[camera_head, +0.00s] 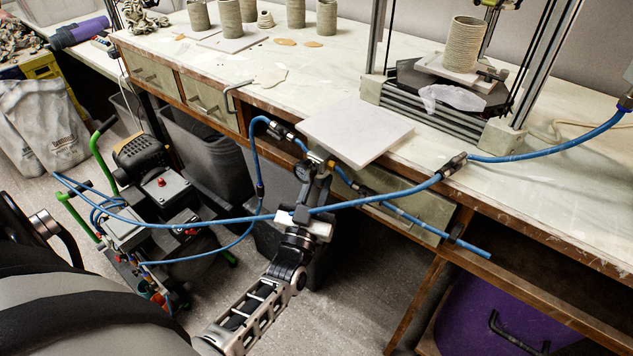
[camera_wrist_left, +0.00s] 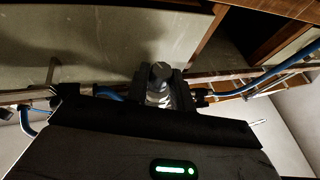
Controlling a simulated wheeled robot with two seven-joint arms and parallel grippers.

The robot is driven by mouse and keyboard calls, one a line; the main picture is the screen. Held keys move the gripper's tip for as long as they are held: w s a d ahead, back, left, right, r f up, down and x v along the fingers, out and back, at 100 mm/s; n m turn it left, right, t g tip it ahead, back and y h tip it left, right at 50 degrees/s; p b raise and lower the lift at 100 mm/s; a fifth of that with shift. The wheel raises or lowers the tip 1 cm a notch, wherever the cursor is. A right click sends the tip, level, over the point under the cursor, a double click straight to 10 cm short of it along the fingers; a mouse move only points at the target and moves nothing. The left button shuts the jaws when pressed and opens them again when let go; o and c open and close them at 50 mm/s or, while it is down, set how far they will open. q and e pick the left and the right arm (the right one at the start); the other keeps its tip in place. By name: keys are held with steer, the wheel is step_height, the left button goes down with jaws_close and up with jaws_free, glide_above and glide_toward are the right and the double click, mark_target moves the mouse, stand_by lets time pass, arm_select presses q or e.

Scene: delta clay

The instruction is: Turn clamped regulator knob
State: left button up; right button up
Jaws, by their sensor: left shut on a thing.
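The regulator (camera_head: 304,170) is clamped at the front edge of the workbench, with blue hoses joined to it. In the left wrist view its dark round knob (camera_wrist_left: 160,72) stands upright above a silvery body (camera_wrist_left: 158,95). My left gripper (camera_head: 320,172) reaches up to the regulator from below in the head view. In the left wrist view my left gripper (camera_wrist_left: 160,88) has a finger on each side of the regulator and is shut on it. In the head view the gripper hides much of the knob. My right gripper is not in view.
Blue hoses (camera_head: 390,199) cross in front of the bench and around my left wrist. A pale square board (camera_head: 357,130) lies at the bench edge beside the regulator. A clay printer (camera_head: 440,100) stands behind it. A compressor (camera_head: 160,190) sits on the floor at left.

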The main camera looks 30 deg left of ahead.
arm_select(q)
steer(key=shift+n+y, duration=0.4)
steer(key=shift+y, duration=0.2)
steer(key=o, duration=1)
steer(key=shift+b+v, duration=0.4)
steer(key=shift+v, duration=3.35)
steer(key=shift+r, duration=0.1)
